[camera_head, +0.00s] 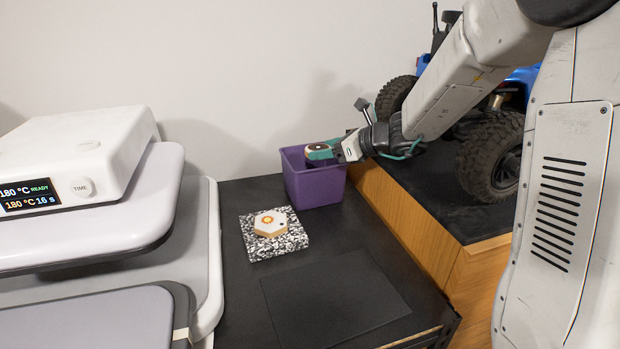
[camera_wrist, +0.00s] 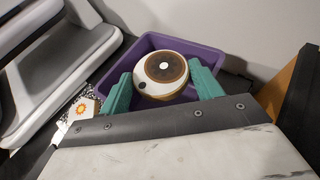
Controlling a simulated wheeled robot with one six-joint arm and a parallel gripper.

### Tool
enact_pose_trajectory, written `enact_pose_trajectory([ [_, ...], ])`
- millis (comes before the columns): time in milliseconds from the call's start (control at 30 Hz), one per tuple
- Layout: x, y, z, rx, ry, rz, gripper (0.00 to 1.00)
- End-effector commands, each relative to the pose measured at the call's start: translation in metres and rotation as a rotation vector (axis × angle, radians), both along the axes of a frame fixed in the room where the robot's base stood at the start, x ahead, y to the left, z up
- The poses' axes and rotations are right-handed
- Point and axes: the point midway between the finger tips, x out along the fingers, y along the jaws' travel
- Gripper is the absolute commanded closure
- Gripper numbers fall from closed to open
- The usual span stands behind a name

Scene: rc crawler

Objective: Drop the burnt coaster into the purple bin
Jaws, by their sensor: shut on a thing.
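The purple bin (camera_head: 314,187) stands on the black table near the back wall, and its rim shows in the wrist view (camera_wrist: 209,54). My gripper (camera_head: 322,150) is over the bin's opening. Its green fingers (camera_wrist: 160,88) are shut on a round, pale coaster with a dark brown burnt face (camera_wrist: 165,68). The coaster's face has a white centre spot, and a dark dot sits on its edge. The coaster is above or just inside the bin mouth; I cannot tell how deep. The bin's floor is mostly hidden.
A pale hexagonal coaster with an orange sun mark (camera_head: 270,223) lies on a black-and-white speckled block (camera_head: 274,244). A white heat press (camera_head: 75,165) stands at left. A blue crawler (camera_head: 490,155) stands on the raised wooden-sided platform at right. The dark mat (camera_head: 334,305) is bare.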

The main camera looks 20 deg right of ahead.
Motion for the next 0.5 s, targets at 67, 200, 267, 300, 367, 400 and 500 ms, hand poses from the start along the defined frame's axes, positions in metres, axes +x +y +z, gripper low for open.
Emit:
enact_pose_trajectory([
  [67,-0.0001,-0.0002,-0.0008,0.0,0.0,0.0,0.58],
  [200,-0.0001,-0.0001,-0.0006,-0.001,-0.001,0.0,0.58],
  [267,-0.0001,0.0001,-0.0005,-0.001,-0.001,0.0,0.3],
  [300,-0.0001,0.0001,-0.0005,-0.001,-0.001,0.0,0.19],
  [367,-0.0001,0.0002,-0.0004,-0.001,-0.001,0.0,0.1],
  [400,-0.0001,0.0002,-0.0004,-0.001,-0.001,0.0,0.1],
  [500,-0.0001,0.0003,-0.0004,-0.001,-0.001,0.0,0.1],
])
